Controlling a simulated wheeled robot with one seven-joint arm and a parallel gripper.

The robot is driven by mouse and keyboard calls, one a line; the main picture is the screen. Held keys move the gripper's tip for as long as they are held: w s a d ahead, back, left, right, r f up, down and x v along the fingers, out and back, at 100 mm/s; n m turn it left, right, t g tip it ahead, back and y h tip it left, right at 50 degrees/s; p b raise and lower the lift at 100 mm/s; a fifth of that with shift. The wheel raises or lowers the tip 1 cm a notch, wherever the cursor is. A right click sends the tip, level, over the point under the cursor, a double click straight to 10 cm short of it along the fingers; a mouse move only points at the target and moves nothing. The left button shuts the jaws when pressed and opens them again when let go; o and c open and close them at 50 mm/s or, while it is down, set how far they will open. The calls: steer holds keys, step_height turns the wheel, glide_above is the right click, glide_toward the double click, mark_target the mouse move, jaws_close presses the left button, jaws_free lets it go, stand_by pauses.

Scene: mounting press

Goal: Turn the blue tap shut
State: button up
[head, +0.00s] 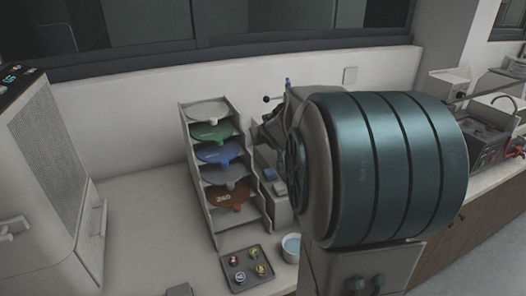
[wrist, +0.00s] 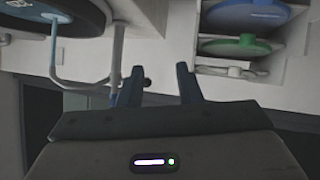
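My gripper (wrist: 158,76) is open in the wrist view, with its two dark blue fingers apart and no object gripped. A small dark round knob (wrist: 147,82) shows beside the left finger, in the gap; I cannot tell its depth. In the head view my arm hides the gripper and most of the press. A small blue upright piece (head: 288,85) shows above the arm's left edge; I cannot tell whether it is the blue tap or a fingertip. A black ball-ended lever (head: 266,98) sticks out left of it. No blue tap can be made out for certain.
A rack of coloured discs (head: 193,165) stands against the wall. A dark tray with small round pieces (head: 247,268) and a cup (head: 291,244) are in front. A pale bent tube (wrist: 62,80) lies left of my fingers. The counter's left middle is clear.

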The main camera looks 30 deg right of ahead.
steer(key=s+a+f+g, duration=0.1)
steer(key=s+a+f, duration=0.1)
steer(key=s+a, duration=0.1)
steer(key=shift+s+a+g, duration=0.3)
steer(key=shift+s+a, duration=0.1)
steer(key=shift+s, duration=0.3)
